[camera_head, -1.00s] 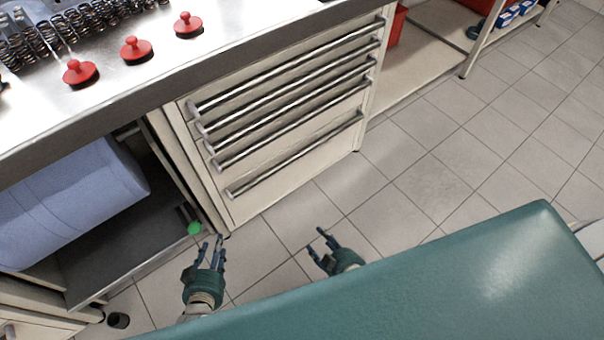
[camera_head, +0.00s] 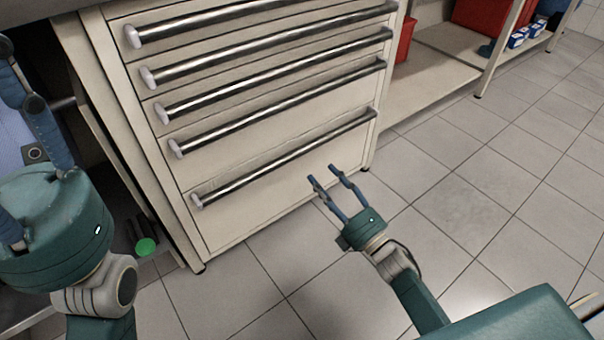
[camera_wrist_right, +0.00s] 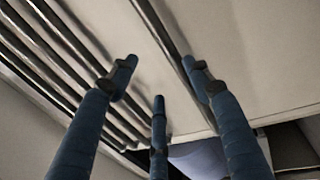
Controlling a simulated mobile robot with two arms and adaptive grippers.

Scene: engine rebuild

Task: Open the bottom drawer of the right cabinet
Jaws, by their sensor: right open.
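The right cabinet (camera_head: 187,225) is cream with several stacked drawers, each with a long metal bar handle. Its bottom drawer (camera_head: 255,205) is shut, with its front flush. The bottom drawer's handle (camera_head: 285,160) also shows in the right wrist view (camera_wrist_right: 166,40). My right gripper (camera_head: 323,173) is open and empty, in front of the handle's right half and a little below it in the head view. In the right wrist view its fingers (camera_wrist_right: 160,65) point at the drawer front, with the handle line passing between them. My left gripper (camera_head: 38,145) is at the left edge, partly cut off.
An open shelf bay with a green-ended object (camera_head: 146,247) lies left of the cabinet. A low shelf (camera_head: 430,75) with red bins stands to the right. The tiled floor (camera_head: 470,200) before the cabinet is clear.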

